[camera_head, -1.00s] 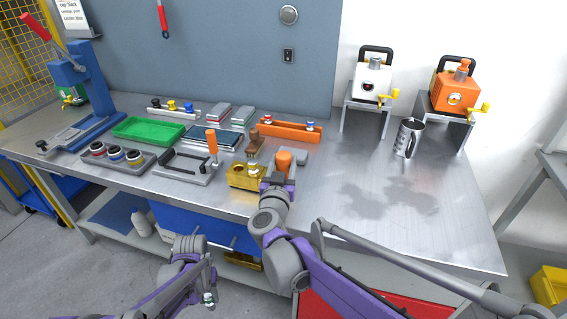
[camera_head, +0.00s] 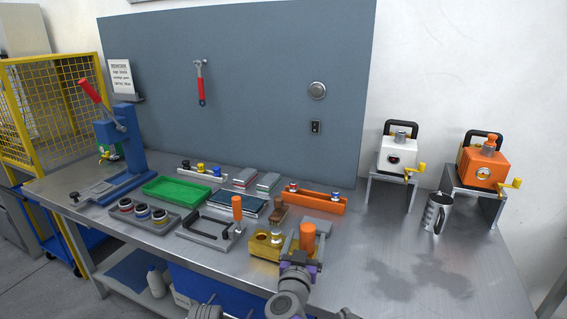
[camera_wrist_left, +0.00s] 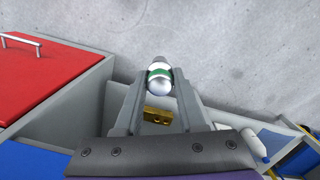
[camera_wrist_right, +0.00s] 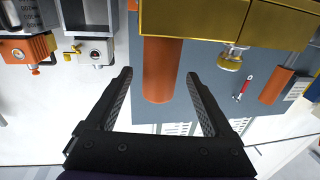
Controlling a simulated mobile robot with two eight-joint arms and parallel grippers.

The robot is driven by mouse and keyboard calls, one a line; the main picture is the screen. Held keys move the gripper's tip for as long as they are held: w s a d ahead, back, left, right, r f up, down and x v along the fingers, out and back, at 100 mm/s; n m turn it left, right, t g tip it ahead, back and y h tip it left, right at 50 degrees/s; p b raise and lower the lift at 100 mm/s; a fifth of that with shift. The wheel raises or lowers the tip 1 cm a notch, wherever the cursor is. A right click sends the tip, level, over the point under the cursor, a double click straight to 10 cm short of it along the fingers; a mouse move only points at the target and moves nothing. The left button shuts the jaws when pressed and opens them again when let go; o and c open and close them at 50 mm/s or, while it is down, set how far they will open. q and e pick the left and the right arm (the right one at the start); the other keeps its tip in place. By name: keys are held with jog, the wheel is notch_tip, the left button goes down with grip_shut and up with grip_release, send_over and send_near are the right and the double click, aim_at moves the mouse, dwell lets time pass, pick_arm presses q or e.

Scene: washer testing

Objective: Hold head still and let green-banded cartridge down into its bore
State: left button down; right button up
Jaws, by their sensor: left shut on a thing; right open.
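My left gripper (camera_wrist_left: 159,76) is shut on the green-banded cartridge (camera_wrist_left: 160,72), a silver and white cylinder with a green band. The left wrist view shows it over the grey floor, apart from the bench; the head view does not show this gripper. The brass head (camera_head: 263,252) sits at the bench's front edge. One bore looks dark and open, and a silver-topped piece (camera_head: 276,237) stands at the other. Contact cannot be told.
A grey frame with an orange handle (camera_head: 237,208) stands just left of the head. An orange rack (camera_head: 318,201) lies behind. A steel mug (camera_head: 435,213) stands at the right. The bench (camera_head: 375,275) is clear between the head and mug.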

pick_arm(q)
jog(key=shift+w+r, duration=0.1)
jog(key=shift+r, duration=0.05)
jog(key=shift+w+r, duration=0.2)
jog(key=shift+r, duration=0.05)
pick_arm(e)
jog(key=s+a+n+y, duration=0.35)
jog(key=s+y, duration=0.35)
jog(key=s, duration=0.6)
jog(key=s+d+f+g+h, duration=0.1)
jog(key=s+d+f+g, duration=0.55)
jog(key=s+f, duration=0.35)
jog(key=s+d+f+g+h, duration=0.2)
jog(key=s+d+f+g, duration=0.55)
jog(key=s, duration=0.55)
pick_arm(q)
jog(key=w+r+p, duration=0.3)
jog(key=r+p, duration=1.1)
jog(key=r, duration=0.3)
jog(key=shift+r+p, duration=0.35)
jog(key=shift+r, duration=0.05)
pick_arm(e)
notch_tip(320, 180, up, 14)
jog(key=d+t, duration=0.1)
jog(key=shift+w+d+r+m+t, duration=0.2)
jog(key=shift+w+r+m+t, duration=0.05)
jog(key=shift+w+m+t, duration=0.2)
